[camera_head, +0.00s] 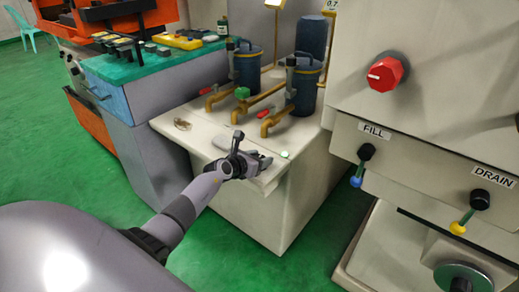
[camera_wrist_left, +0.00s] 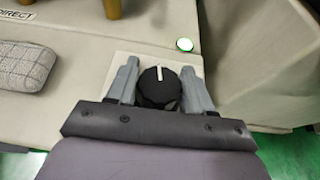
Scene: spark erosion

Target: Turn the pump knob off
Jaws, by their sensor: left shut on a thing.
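The pump knob (camera_wrist_left: 158,84) is a round black knob with a white pointer line, on a pale plate at the front edge of the beige pump cabinet (camera_head: 270,208). In the left wrist view the pointer line points up the picture. My left gripper (camera_wrist_left: 159,80) is shut on the knob, with one grey finger on each side of it. In the head view my left gripper (camera_head: 258,162) is over the front corner of the cabinet top and hides the knob. My right gripper is in neither view.
A lit greenish-white button (camera_wrist_left: 184,44) is near the knob. A grey pad (camera_wrist_left: 24,68) lies on the cabinet top. Blue filter canisters (camera_head: 304,85) and yellow pipes (camera_head: 270,122) stand behind. The machine at right has a red knob (camera_head: 384,74) and FILL and DRAIN levers (camera_head: 470,212).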

